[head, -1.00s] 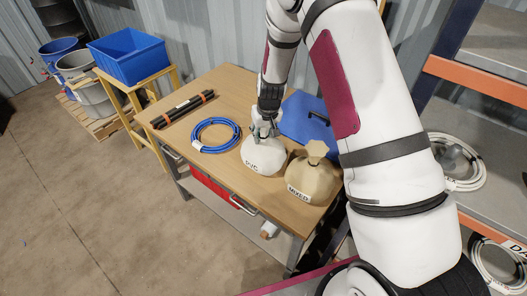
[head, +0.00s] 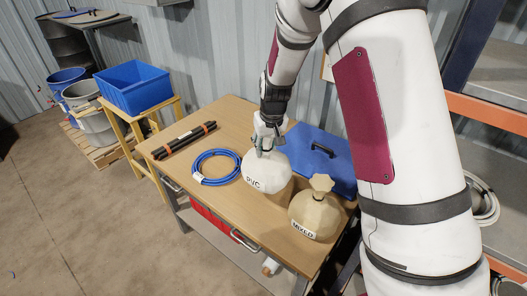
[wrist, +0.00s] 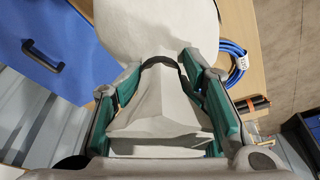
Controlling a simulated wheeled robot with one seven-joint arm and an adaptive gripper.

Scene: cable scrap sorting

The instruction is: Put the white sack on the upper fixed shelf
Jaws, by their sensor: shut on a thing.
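The white sack (head: 266,172), labelled PVC, is at the worktable in the head view. My gripper (head: 268,140) is shut on its gathered neck from above. In the wrist view the green-padded fingers of my gripper (wrist: 165,95) clasp the neck of the white sack (wrist: 140,30) on both sides of a dark tie band. I cannot tell for sure whether its bottom is clear of the tabletop. The orange-beamed shelf rack (head: 490,112) stands at the right, largely hidden by my arm; which level is the upper fixed shelf cannot be told.
A tan sack labelled MIXED (head: 315,212) stands right beside the white sack on the table (head: 222,122). A blue lid with a handle (head: 318,160) lies behind, a blue cable coil (head: 213,167) and dark rods (head: 183,140) to the left. A blue bin (head: 134,87) stands farther left.

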